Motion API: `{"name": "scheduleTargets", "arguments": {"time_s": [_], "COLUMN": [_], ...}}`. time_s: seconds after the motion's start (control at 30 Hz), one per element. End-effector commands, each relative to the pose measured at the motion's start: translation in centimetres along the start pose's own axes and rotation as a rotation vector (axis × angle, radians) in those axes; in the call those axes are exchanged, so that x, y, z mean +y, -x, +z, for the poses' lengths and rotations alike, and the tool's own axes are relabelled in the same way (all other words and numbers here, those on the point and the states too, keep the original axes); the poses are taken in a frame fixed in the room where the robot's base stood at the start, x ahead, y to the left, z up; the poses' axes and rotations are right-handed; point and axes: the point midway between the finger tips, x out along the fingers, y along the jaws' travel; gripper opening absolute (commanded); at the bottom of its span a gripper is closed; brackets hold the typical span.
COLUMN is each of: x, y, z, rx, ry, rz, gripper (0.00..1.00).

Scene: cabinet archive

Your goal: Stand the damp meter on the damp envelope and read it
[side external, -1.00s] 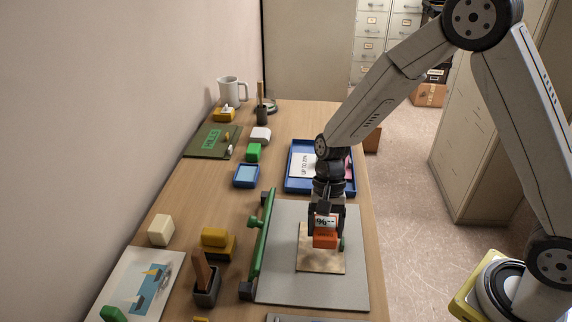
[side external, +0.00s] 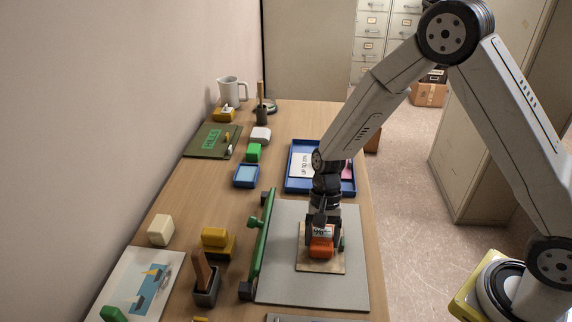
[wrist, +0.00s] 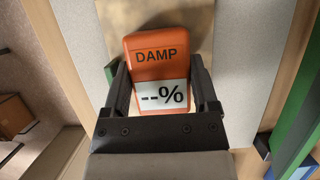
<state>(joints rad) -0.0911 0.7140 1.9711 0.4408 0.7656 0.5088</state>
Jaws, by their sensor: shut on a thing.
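The orange damp meter (side external: 321,250) is between the fingers of my gripper (side external: 323,236), which is shut on it. In the wrist view the meter (wrist: 158,60) has the word DAMP, and its white display reads "--%". The tan, stained envelope (side external: 311,265) lies flat on a grey board, directly under the meter. It also shows behind the meter in the wrist view (wrist: 200,25). The meter's lower end is at or just above the envelope; I cannot tell whether they touch.
A blue tray (side external: 295,183) with papers lies behind. Yellow, cream and green blocks, a stamp pad (side external: 246,175) and a mug (side external: 229,92) stand to the left.

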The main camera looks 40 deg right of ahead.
Motion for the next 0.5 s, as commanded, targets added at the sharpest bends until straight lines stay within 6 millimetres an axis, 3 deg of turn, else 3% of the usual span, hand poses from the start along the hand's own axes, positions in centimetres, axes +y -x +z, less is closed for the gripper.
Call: {"name": "scheduleTargets", "arguments": {"time_s": [0.1, 0.13, 0.17, 0.5], "x": [0.00, 0.00, 0.00, -0.01], "y": [-0.25, -0.25, -0.24, -0.17], "z": [-0.10, -0.10, -0.10, -0.07], "rx": [0.000, 0.000, 0.000, 0.000], "ry": [0.000, 0.000, 0.000, 0.000], "rz": [0.000, 0.000, 0.000, 0.000], "gripper": [0.10, 0.82, 0.91, 0.91]}}
